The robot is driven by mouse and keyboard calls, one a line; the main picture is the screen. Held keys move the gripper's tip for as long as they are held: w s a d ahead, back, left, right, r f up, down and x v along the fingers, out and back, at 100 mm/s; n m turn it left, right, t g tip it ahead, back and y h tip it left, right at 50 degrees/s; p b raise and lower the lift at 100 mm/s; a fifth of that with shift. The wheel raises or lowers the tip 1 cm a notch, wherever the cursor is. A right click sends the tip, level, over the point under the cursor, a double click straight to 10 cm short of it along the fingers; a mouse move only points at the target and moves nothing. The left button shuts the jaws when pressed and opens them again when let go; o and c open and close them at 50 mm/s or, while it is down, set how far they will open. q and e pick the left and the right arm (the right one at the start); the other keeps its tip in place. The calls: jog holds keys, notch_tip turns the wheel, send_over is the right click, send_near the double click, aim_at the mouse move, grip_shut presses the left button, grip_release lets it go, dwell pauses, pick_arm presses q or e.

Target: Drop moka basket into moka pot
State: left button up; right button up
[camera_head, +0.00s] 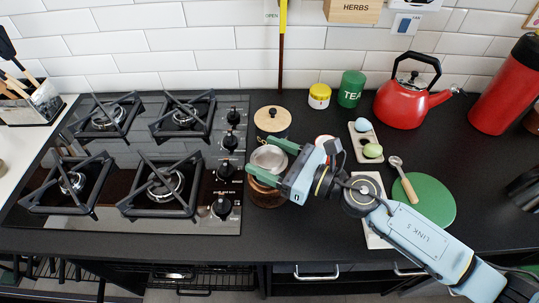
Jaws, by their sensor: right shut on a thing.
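My right gripper (272,161) reaches in from the right with its green fingers on either side of a round silvery metal piece, which looks like the moka basket (267,157). It is shut on this basket and holds it upright. Just below the basket is a round copper-brown vessel (264,197), which looks like the moka pot's lower part. The basket and the fingers hide most of its top, so I cannot tell whether the basket touches it. My left gripper is not in view.
The gas hob (215,225) lies to the left. A jar with a wooden lid (272,120) stands close behind the basket. A red kettle (402,103), green tea tin (350,89) and egg tray (356,130) stand behind my arm. A green round board (435,203) lies to the right.

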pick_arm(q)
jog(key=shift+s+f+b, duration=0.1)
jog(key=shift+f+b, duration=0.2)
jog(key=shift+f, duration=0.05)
pick_arm(e)
jog(key=shift+f, duration=0.4)
pick_arm(q)
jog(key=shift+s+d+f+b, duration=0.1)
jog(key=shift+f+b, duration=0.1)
jog(key=shift+b, duration=0.25)
pick_arm(e)
jog(key=shift+d+f, duration=0.25)
jog(key=shift+f, duration=0.2)
